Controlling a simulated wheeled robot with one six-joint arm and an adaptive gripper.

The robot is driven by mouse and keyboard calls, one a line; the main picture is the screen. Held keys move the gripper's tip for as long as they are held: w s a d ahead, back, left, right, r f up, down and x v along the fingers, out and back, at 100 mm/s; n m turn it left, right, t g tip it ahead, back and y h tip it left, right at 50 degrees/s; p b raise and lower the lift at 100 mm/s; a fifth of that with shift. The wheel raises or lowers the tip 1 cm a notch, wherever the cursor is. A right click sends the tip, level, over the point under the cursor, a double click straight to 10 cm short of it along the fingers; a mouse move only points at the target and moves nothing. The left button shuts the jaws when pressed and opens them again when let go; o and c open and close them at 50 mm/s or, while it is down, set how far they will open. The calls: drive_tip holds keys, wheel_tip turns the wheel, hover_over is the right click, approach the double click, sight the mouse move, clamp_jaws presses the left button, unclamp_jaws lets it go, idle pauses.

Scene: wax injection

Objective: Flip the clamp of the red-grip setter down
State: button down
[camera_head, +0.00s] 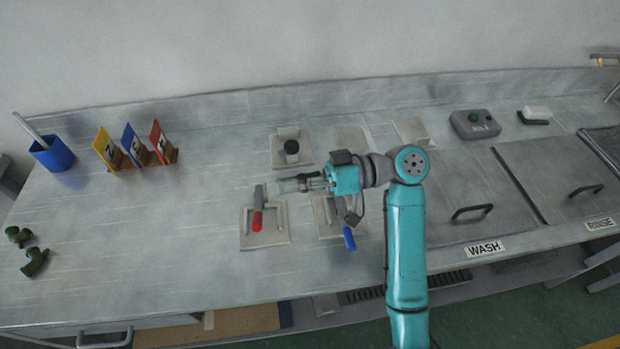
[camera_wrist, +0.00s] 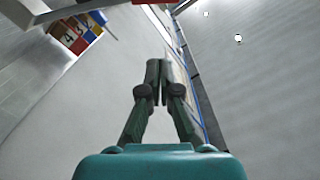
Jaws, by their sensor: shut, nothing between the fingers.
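The red-grip setter (camera_head: 257,220) stands on a grey base plate (camera_head: 276,238) in the middle of the counter in the head view. Its red grip points toward the front edge, with a dark grey bar behind it. I cannot tell the clamp's exact tilt. My gripper (camera_head: 280,185) points left, just right of and behind the bar's upper end; any contact is unclear. In the wrist view my gripper (camera_wrist: 153,78) has its fingers together with nothing between them. The setter is not clearly visible there.
A blue-grip setter (camera_head: 349,238) sits to the right, partly under my arm. A plate with a black knob (camera_head: 291,148) lies behind. Numbered cards (camera_head: 133,146), a blue cup (camera_head: 51,154) and green parts (camera_head: 34,262) are at left. The WASH lid (camera_head: 458,190) is at right.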

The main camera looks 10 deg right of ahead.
sight(261, 219)
drive_tip(key=shift+s+a+f, duration=0.35)
drive_tip(key=shift+a+f, duration=0.2)
drive_tip(key=shift+a, duration=0.15)
drive_tip(key=shift+s+a+f, duration=0.4)
drive_tip(key=shift+a+f, duration=0.2)
drive_tip(key=shift+a, duration=0.15)
drive_tip(key=shift+s+a+f, duration=0.35)
drive_tip(key=shift+a+f, duration=0.2)
drive_tip(key=shift+a, duration=0.15)
drive_tip(key=shift+s+f+n, duration=0.5)
drive_tip(key=shift+f+n, duration=0.1)
drive_tip(key=shift+f, duration=0.15)
drive_tip(key=shift+s+f, duration=0.25)
drive_tip(key=shift+f, duration=0.2)
drive_tip(key=shift+s+f, duration=0.2)
drive_tip(key=shift+f, duration=0.25)
